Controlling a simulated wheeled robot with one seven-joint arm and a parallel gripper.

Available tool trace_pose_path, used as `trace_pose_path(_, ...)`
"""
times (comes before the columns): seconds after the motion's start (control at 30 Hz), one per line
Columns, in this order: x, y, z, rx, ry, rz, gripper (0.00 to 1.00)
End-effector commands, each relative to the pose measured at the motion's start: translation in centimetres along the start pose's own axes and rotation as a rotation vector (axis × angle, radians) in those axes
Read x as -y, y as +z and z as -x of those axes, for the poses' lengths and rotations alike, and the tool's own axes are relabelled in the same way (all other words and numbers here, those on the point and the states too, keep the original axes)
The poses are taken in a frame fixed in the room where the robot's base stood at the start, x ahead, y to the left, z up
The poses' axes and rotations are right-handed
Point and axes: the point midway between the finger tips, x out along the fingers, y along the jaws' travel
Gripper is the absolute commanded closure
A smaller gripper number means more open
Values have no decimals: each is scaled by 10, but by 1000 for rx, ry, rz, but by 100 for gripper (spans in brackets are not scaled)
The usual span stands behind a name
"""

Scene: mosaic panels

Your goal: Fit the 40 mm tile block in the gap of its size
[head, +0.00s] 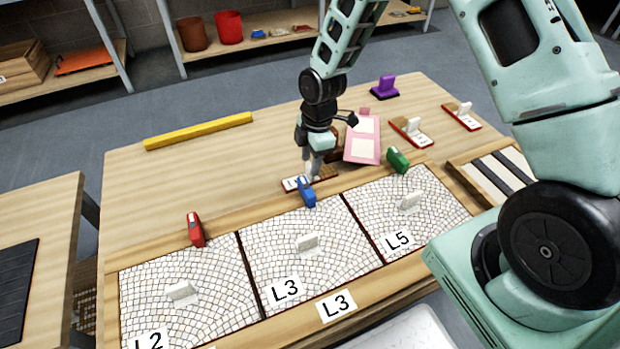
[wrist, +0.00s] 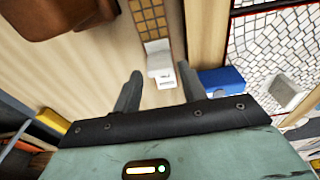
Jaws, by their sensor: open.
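My gripper (head: 313,172) is open and low over the table just behind the middle panel. In the wrist view its two fingers (wrist: 158,88) stand apart. A small white block (wrist: 158,56) with a white label lies beyond and partly between the fingertips, against a brown gridded strip (wrist: 148,17). The white label also shows in the head view (head: 292,183). Similar white blocks stand on red-edged trays at the right (head: 411,127) and far right (head: 464,109). I cannot read any block's size. Stone-patterned panels L2 (head: 215,275), L3 (head: 275,255) and L5 (head: 375,215) each bear an upright pale piece.
Red (head: 195,230), blue (head: 306,192) and green (head: 397,160) pieces stand along the panels' back edge; the blue one is close to my gripper. A pink board (head: 362,150) and a purple piece (head: 384,88) lie behind. A yellow bar (head: 198,131) lies at the back left.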

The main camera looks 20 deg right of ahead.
Motion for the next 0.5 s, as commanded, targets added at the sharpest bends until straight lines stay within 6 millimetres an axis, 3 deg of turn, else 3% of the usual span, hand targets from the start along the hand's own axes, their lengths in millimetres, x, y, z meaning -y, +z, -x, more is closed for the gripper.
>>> trace_pose_path(0.13,1,0,-23,0,-2,3,58)
trace_pose_path(0.37,0,0,-25,0,0,1,58)
trace_pose_path(0.4,0,0,-25,0,0,1,61)
trace_pose_path(0.5,0,0,-25,0,0,1,89)
